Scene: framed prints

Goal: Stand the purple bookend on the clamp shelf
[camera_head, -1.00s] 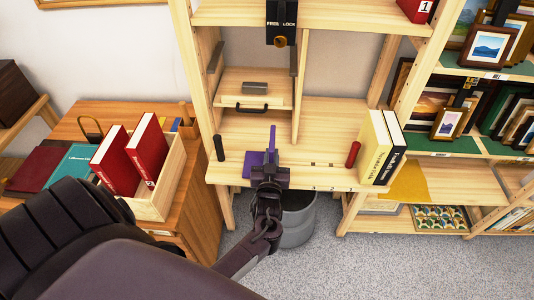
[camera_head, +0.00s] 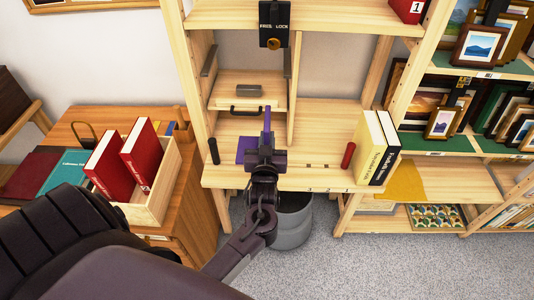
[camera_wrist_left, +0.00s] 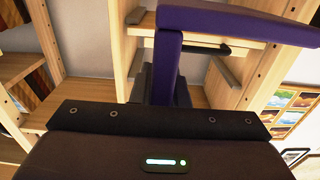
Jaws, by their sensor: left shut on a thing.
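The purple bookend (camera_head: 244,146) is L-shaped, with one plate standing up and one plate reaching left. It shows large and close in the left wrist view (camera_wrist_left: 168,52). My left gripper (camera_head: 266,150) is shut on it, and the jaws hide its lower part. The bookend appears in front of or over the light wooden shelf board (camera_head: 318,177); I cannot tell whether it touches the board. A black plate marked FREE and LOCK with a brass knob (camera_head: 273,43) is fixed to the upper shelf edge. My right gripper is not in view.
A black peg (camera_head: 213,151) and a red peg (camera_head: 348,155) stand on the board. Yellow and black books (camera_head: 369,145) stand at its right end. A small drawer compartment (camera_head: 247,103) is behind. A crate of red books (camera_head: 153,205) is left. Free board lies right of my gripper.

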